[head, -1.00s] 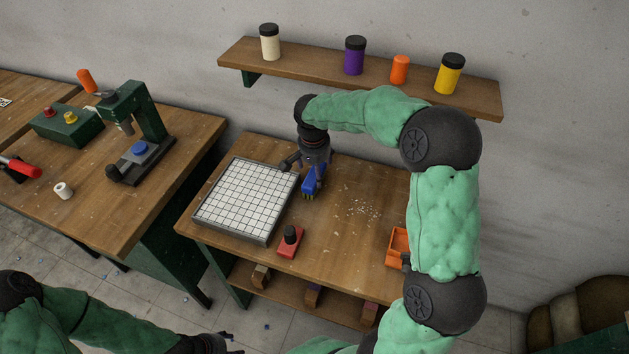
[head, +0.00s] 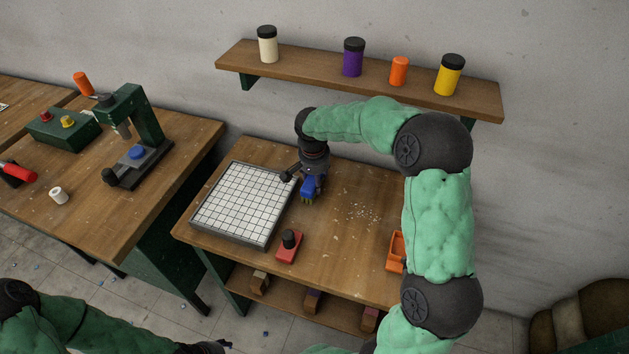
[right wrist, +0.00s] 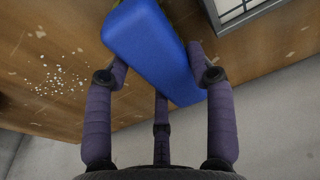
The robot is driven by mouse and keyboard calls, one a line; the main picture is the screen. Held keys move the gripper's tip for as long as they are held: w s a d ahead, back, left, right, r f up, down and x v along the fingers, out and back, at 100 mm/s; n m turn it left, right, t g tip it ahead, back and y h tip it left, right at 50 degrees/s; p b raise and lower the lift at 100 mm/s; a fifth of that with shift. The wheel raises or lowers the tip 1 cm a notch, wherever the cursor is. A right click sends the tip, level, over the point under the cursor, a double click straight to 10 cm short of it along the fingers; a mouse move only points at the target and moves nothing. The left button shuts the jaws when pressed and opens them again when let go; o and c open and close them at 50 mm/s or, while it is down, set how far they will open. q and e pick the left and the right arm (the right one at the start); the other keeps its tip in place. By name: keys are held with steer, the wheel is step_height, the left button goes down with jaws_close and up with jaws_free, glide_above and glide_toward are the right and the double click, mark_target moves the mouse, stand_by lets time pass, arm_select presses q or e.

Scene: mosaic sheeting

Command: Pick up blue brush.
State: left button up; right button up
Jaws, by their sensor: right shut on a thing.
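The blue brush (head: 308,187) has a blue block body with yellowish-green bristles at its near end in the head view. It is at the right edge of the white tile sheet (head: 245,202). My right gripper (head: 309,180) reaches down from above and is shut on the brush. In the right wrist view, the brush body (right wrist: 155,45) lies between the dark fingers of the gripper (right wrist: 160,65). I cannot tell whether the brush is clear of the table. My left gripper (head: 215,346) shows only partly at the bottom edge, away from the table.
A red block with a black knob (head: 289,246) stands in front of the brush. White crumbs (head: 363,215) lie to the right, and an orange tray (head: 396,252) sits at the right, partly behind my arm. A shelf (head: 350,82) with several jars hangs above.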

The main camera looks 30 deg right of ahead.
steer(key=shift+r, duration=0.1)
steer(key=shift+r, duration=0.2)
step_height(320, 180, up, 3)
steer(key=shift+a+r+p, duration=0.1)
steer(key=shift+a+p, duration=0.05)
steer(key=shift+p, duration=0.45)
steer(key=a+r, duration=0.1)
steer(key=s+a+r+p, duration=0.1)
steer(key=r, duration=0.1)
steer(key=s+a+r, duration=0.1)
steer(key=shift+a+r+p, duration=0.3)
steer(key=shift+r+p, duration=0.05)
steer(key=shift+r, duration=0.05)
steer(key=s+a+r+p, duration=0.2)
steer(key=s+a+r, duration=0.2)
steer(key=a, duration=0.4)
steer(key=shift+s+a+r, duration=0.2)
steer(key=shift+s+a, duration=0.05)
